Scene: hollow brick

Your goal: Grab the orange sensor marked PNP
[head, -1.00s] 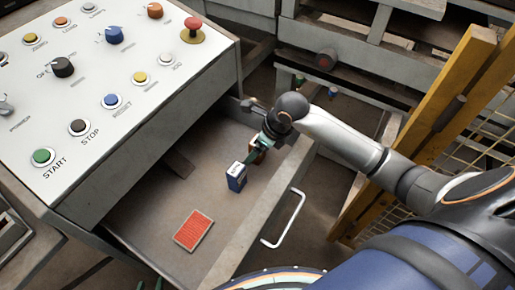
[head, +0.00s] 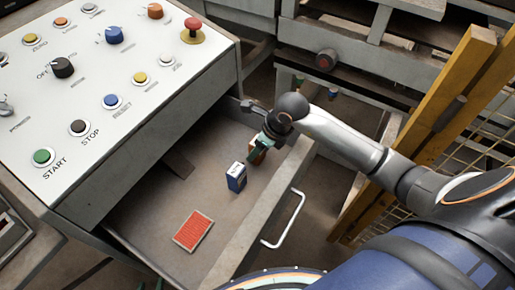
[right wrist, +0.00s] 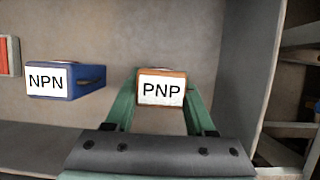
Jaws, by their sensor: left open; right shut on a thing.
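The orange sensor (head: 257,157) is mostly hidden by my right gripper (head: 263,146) in the head view, inside the open drawer. In the right wrist view, the orange sensor (right wrist: 161,73) has a white PNP label facing the camera. The green fingers of my right gripper (right wrist: 162,103) are shut on its two sides. A blue sensor (head: 236,178) stands a little apart from it in the drawer. In the right wrist view this blue sensor (right wrist: 88,80) carries an NPN label and lies left of the fingers. My left gripper is not in view.
A red patterned pack (head: 193,231) lies in the drawer. The drawer's front wall (head: 263,209) has a white handle (head: 286,222). The button console (head: 130,130) overhangs the drawer on the left. A yellow post (head: 448,110) stands at the right.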

